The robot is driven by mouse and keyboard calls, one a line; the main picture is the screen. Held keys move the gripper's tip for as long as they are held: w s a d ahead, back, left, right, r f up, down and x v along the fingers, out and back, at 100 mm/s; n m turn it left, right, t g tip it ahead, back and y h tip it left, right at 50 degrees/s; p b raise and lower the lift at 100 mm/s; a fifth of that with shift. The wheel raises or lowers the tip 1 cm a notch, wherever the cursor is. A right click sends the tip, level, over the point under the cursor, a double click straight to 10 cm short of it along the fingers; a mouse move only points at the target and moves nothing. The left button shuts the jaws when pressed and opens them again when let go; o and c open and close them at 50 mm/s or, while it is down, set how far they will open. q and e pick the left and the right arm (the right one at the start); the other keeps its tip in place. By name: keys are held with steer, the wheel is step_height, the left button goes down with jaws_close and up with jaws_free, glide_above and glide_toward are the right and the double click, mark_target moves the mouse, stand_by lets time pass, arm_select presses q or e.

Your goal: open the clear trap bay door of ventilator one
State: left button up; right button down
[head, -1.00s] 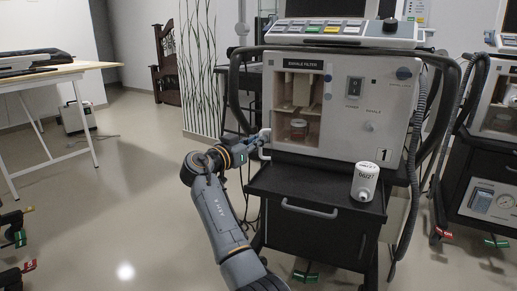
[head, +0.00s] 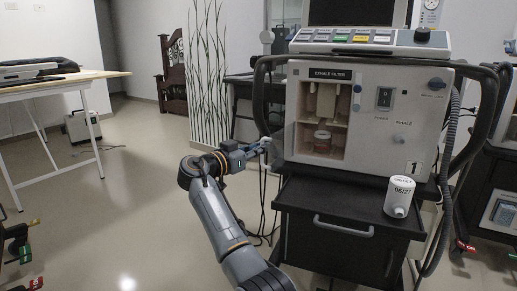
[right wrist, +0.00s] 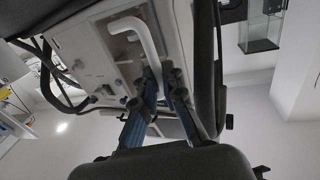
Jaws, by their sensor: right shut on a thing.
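Ventilator one (head: 420,130) stands right of centre in the head view, marked with a 1. Its bay under the "EXHALE FILTER" label shows a light interior (head: 325,100) with a round jar-like trap (head: 322,141) low inside. The clear door pane is hard to make out, so its exact angle is unclear. My right gripper (head: 265,146) is at the lower left of the bay, just outside the ventilator's left edge. In the right wrist view it (right wrist: 163,82) is shut on a white bent handle (right wrist: 147,38). My left gripper is out of view.
A white canister (head: 399,197) marked 06/27 stands on the black cart shelf (head: 340,196) below the bay. A dark hose (head: 448,180) hangs at the right. A wooden-topped table (head: 100,77) is at the left. The floor between is open.

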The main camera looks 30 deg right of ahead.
stand_by(0.3)
steer(key=c, duration=1.4)
jaws_free()
steer(key=shift+c, duration=0.2)
steer(key=shift+a, duration=0.1)
steer(key=v, duration=1.1)
steer(key=shift+s+a, duration=0.2)
steer(key=shift+a, duration=0.15)
